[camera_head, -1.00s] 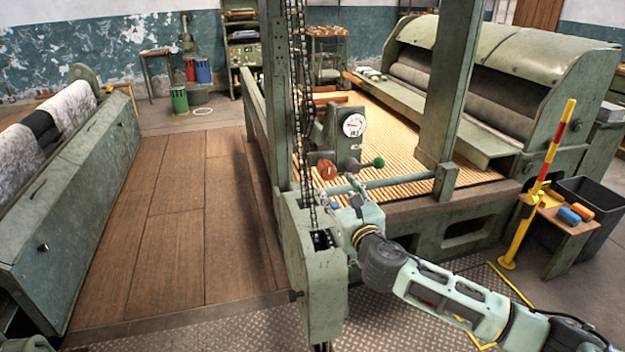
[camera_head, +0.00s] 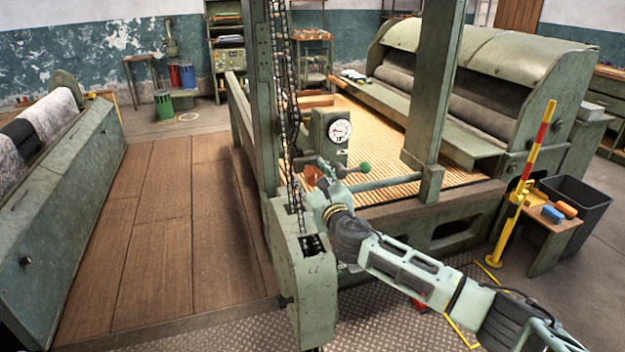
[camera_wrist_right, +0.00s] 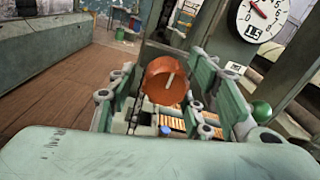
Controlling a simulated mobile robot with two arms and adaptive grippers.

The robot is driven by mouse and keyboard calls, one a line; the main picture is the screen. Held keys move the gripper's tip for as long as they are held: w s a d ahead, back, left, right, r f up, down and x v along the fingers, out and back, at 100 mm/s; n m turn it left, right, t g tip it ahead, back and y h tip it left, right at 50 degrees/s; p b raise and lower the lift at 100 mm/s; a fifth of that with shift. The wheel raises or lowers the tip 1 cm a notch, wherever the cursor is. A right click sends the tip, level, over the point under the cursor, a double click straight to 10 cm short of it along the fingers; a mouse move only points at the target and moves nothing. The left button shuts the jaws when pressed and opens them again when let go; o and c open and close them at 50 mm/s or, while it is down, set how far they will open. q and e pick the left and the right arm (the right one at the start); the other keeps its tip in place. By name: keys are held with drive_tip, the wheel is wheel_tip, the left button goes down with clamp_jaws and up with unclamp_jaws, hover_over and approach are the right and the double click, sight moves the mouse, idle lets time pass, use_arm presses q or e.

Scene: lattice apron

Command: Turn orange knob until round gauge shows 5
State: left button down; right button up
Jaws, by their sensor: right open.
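The orange knob (camera_head: 312,176) sits on the green machine post, partly hidden behind my right gripper (camera_head: 324,178) in the head view. In the right wrist view the knob (camera_wrist_right: 166,80) shows a pale line on its face and appears between the two open fingers of my gripper (camera_wrist_right: 163,88). I see no finger clearly pressing on it. The round white gauge (camera_head: 340,131) is on the panel above and right of the knob. My left gripper is out of view.
A green ball handle (camera_head: 364,167) is close to the right of my gripper. A blue button (camera_wrist_right: 166,130) is below the knob. A chain (camera_head: 291,120) hangs by the upright just left. A horizontal bar (camera_head: 388,186) runs right of the gripper.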

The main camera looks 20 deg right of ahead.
drive_tip(key=shift+c, duration=0.5)
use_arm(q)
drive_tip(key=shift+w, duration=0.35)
use_arm(e)
drive_tip(key=shift+f, duration=0.1)
drive_tip(key=c, duration=1)
drive_tip(key=shift+s, duration=0.1)
drive_tip(key=shift+a+m, duration=0.1)
drive_tip(key=shift+m, duration=0.3)
